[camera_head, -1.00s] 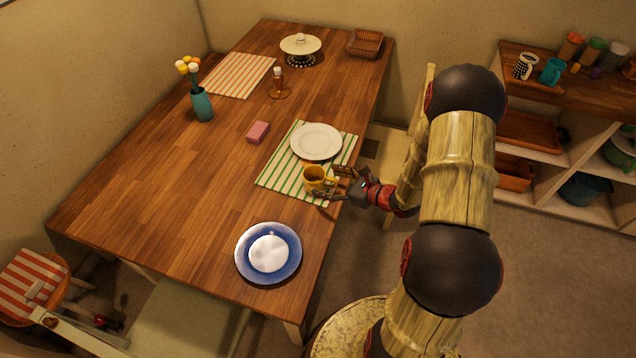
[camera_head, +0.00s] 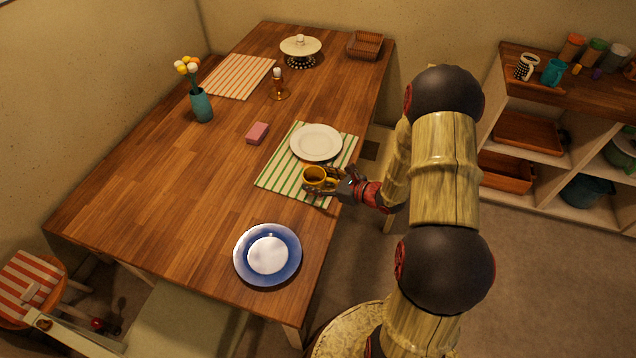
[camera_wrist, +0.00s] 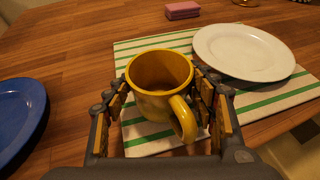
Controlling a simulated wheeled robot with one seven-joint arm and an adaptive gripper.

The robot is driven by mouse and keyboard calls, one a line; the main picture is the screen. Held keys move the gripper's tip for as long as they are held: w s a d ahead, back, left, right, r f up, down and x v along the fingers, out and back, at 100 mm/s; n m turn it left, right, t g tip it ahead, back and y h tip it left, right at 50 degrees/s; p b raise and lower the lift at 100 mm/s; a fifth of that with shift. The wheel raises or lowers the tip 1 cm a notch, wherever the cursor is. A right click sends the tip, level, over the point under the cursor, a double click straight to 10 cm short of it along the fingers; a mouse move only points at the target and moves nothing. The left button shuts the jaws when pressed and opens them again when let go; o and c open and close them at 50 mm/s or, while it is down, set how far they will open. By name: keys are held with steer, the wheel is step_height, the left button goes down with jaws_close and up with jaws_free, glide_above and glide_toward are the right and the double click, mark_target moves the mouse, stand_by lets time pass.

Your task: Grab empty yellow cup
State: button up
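The yellow cup (camera_head: 317,177) stands upright on the green-striped placemat (camera_head: 275,180), in front of the white plate (camera_head: 316,142). In the wrist view the cup (camera_wrist: 155,75) looks empty, and its handle points toward me and a little right. My gripper (camera_head: 325,184) is around the cup at the table's right edge. In the wrist view my gripper (camera_wrist: 160,98) has one finger on each side of the cup. The fingers are very near the cup walls; I cannot tell whether both press on it.
A blue plate (camera_head: 250,264) with a smaller white dish (camera_head: 268,255) lies nearer on the table. A pink sponge (camera_head: 257,133) lies left of the placemat. A blue vase (camera_head: 201,105) with flowers stands farther left.

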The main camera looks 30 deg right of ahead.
steer(key=c, duration=0.8)
steer(key=shift+r, duration=0.1)
